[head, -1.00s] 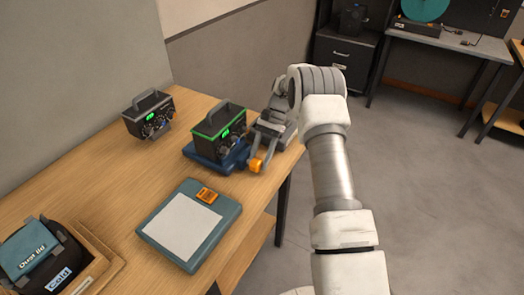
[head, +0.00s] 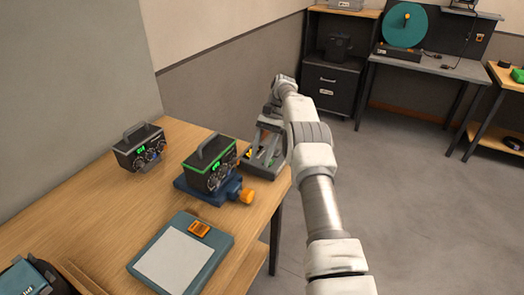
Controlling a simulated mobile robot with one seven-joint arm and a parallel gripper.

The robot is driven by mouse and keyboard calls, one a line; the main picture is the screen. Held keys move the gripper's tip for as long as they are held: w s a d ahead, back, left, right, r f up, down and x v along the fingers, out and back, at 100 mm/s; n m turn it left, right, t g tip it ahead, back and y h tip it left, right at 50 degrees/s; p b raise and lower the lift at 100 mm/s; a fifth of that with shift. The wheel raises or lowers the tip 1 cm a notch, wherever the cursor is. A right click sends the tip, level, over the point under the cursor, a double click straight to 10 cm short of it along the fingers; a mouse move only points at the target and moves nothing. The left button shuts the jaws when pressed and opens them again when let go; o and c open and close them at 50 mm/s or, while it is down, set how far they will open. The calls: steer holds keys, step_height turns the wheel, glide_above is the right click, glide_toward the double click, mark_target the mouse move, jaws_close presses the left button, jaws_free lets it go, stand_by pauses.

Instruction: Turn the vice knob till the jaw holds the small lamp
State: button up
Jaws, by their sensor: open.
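The blue vice (head: 222,196) sits near the table's right edge, with its orange knob (head: 247,196) facing right. A black box with a green-edged top, a handle and a green display (head: 210,165) stands at the vice; I cannot tell whether the jaw touches it. I cannot make out a separate small lamp. My gripper (head: 263,142) is open beyond the knob, over or in front of a grey tray; it is apart from the knob and vice. Its fingertips are small and hard to tell from the tray.
The grey tray (head: 262,172) holds small parts at the table's right edge. A similar black box (head: 139,148) stands back left. A teal pad with a pale sheet (head: 178,256) lies in front. Bare wood lies between.

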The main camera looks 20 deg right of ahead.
steer(key=shift+w+d+r, duration=0.15)
steer(key=shift+d+r, duration=0.05)
steer(key=shift+r, duration=0.05)
stand_by(0.5)
steer(key=s+a+r+n+t+h, duration=0.25)
steer(key=s+r, duration=0.25)
steer(key=r, duration=0.6)
steer(key=s+a+r+n+t+h, duration=0.1)
steer(key=s+a+r+t, duration=0.3)
steer(key=r, duration=0.7)
steer(key=s+r+n+t+h, duration=0.1)
steer(key=s+r+n, duration=0.25)
steer(key=s, duration=0.95)
steer(key=s+f+n+t+h, duration=0.1)
steer(key=s+f, duration=0.4)
steer(key=s, duration=0.8)
steer(key=n+t, duration=0.1)
steer(key=t, duration=0.1)
steer(key=shift+f+t, duration=0.35)
